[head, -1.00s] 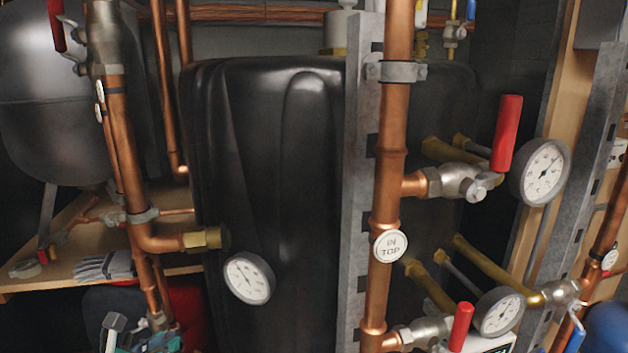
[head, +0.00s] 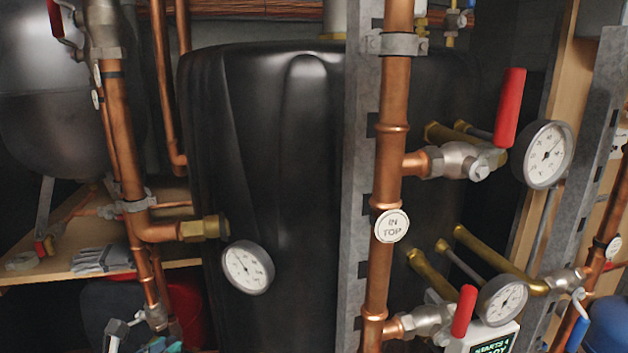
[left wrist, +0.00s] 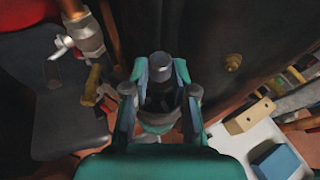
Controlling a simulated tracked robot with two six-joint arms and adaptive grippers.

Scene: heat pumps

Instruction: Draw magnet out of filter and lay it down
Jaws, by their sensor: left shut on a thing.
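My left gripper (left wrist: 160,92) shows in the left wrist view with its teal fingers closed around a dark cylindrical piece with a grey-blue top (left wrist: 161,66). I take this piece for the magnet; its lower part is hidden between the fingers. I cannot tell whether any of it is still inside the filter. In the head view only a small teal part of the left gripper (head: 160,346) shows at the bottom edge, below the copper pipe on the left. The filter cannot be made out for certain. My right gripper is not in view.
A large black tank (head: 290,180) fills the middle, with copper pipes (head: 385,220), valves and dial gauges (head: 248,267) before it. Gloves (head: 102,259) lie on a wooden shelf at left. A white surface (left wrist: 235,142) bears a wooden block (left wrist: 249,116) and a blue block (left wrist: 276,162).

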